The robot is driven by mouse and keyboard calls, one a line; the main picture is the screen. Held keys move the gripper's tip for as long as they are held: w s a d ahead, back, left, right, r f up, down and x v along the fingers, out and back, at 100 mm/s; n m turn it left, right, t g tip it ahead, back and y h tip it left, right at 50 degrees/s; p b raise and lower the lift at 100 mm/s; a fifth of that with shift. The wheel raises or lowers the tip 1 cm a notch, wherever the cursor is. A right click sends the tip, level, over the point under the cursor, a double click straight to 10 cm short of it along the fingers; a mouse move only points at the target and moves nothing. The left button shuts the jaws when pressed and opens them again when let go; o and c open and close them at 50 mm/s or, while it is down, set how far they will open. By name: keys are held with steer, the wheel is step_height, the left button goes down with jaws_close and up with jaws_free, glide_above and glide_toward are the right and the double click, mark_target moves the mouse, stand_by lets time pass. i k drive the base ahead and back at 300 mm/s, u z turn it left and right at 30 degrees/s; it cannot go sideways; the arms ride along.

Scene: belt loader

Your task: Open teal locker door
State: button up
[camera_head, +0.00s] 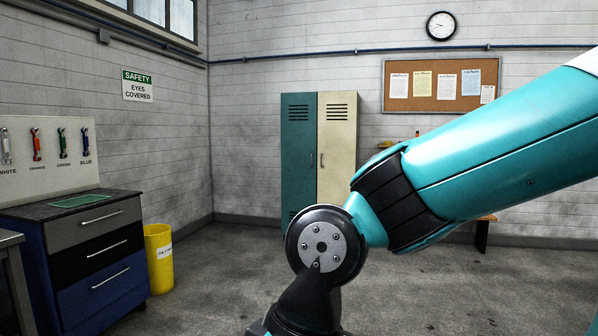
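A tall locker with two narrow doors stands against the back wall in the head view. Its left door is the teal locker door (298,150), with vent slots at the top and a small dark handle (312,160) near its right edge. The teal door looks shut. The right door is the cream locker door (337,140), also shut, with its lower part hidden behind my arm. My teal and black arm crosses the right half and the lower middle of the view. My gripper is outside the frame.
A drawer cabinet (90,262) stands at the left, with a yellow bin (159,262) beside it. A cork board (440,84) and a clock (441,26) hang on the back wall. A bench (484,230) shows partly behind my arm. Grey floor (225,265) is open before the locker.

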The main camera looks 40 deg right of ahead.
mark_target(298, 111)
steer(key=z, duration=0.1)
steer(key=i, duration=0.7)
steer(key=z, duration=0.5)
steer(key=i, duration=2.3)
steer(key=z, duration=0.7)
steer(key=i, duration=2.05)
steer(key=z, duration=0.35)
steer(key=i, duration=3.25)
